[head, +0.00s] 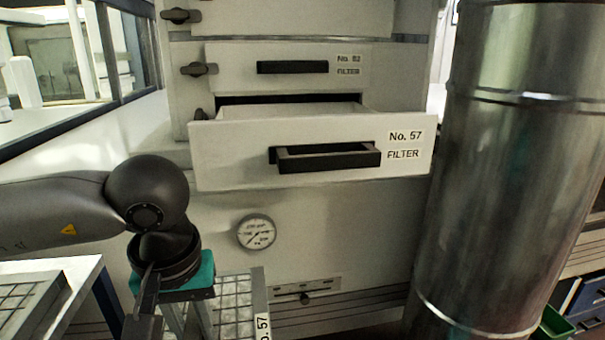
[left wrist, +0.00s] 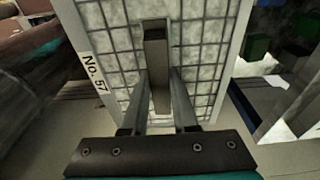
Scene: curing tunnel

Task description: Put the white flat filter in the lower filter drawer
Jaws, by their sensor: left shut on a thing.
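The white flat filter (left wrist: 118,55) has a wire grid face, a pale frame and a No. 57 label. My left gripper (left wrist: 158,82) is shut on the bar standing out from its face. In the head view part of the filter (head: 231,308) shows at the bottom edge, below and in front of the drawers; the rest is cut off. The lower filter drawer (head: 232,150), marked No. 57 FILTER, is pulled out, with a dark handle and a narrow view of its inside. The upper filter drawer (head: 228,67) is shut. My right gripper is out of view.
A large metal duct (head: 510,170) stands close on the right of the drawers. A pressure gauge (head: 256,232) sits on the panel below. A table (head: 75,275) with a dark-framed grid piece (head: 28,300) is at lower left. Latches line the cabinet's left side.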

